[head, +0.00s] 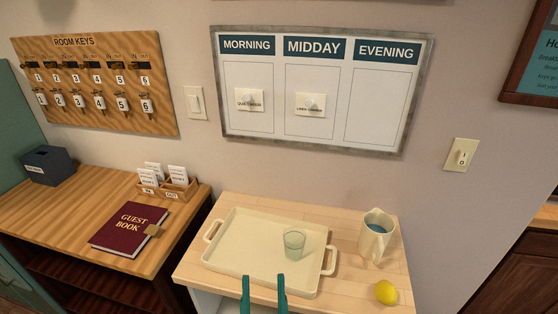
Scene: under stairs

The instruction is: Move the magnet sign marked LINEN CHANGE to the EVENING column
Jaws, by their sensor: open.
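A white wall board (272,137) has three columns headed MORNING, MIDDAY and EVENING. A small cream magnet sign with a knob, which appears to read LINEN CHANGE (310,108), is in the MIDDAY column. Another cream sign (250,104), its small text partly hidden by its knob, is in the MORNING column. The EVENING column (380,110) is empty. My gripper (264,281) shows as two teal fingers at the bottom edge, open and empty. It is well below the board, in front of the tray.
A cream tray (225,250) with a glass (294,242) lies on the light wood cabinet top, with a pitcher (376,236) and a lemon (386,292) to its right. A desk at left holds a guest book (130,227) and card box. Light switches flank the board.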

